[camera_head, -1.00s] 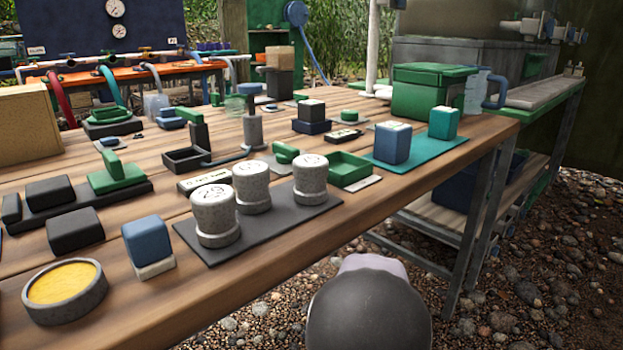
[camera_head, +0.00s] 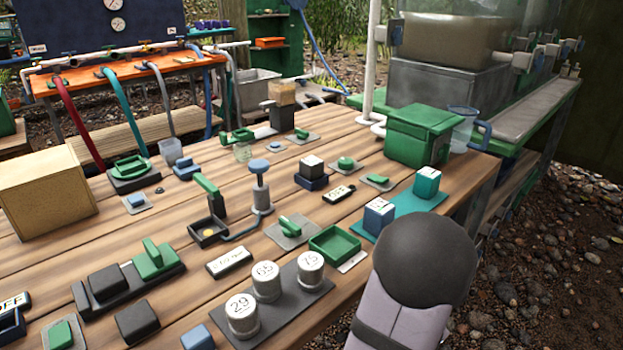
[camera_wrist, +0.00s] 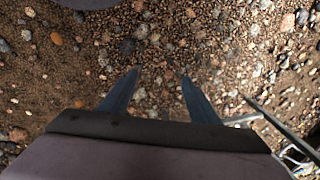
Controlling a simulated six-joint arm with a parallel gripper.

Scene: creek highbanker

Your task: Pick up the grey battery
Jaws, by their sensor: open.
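Two dark grey blocks stand at the lower left of the head view. One dark grey block (camera_head: 108,283) sits in a long black holder (camera_head: 150,290) beside a green block with a handle (camera_head: 154,260). The other dark grey block (camera_head: 137,322) lies loose on the wooden bench in front of it. I cannot tell for sure which of them is the grey battery. My gripper (camera_wrist: 159,75) is open and empty in the wrist view, its two fingers apart above gravel. It is off the bench, away from the blocks; its fingers are hidden in the head view.
Three grey numbered cylinders (camera_head: 266,281) stand on a dark mat near the bench's front edge. A blue block (camera_head: 197,338) is at the bottom edge. A cardboard-coloured box (camera_head: 45,197) stands left, a green lidded bin (camera_head: 420,135) at the back right. Bare planks lie between several small items.

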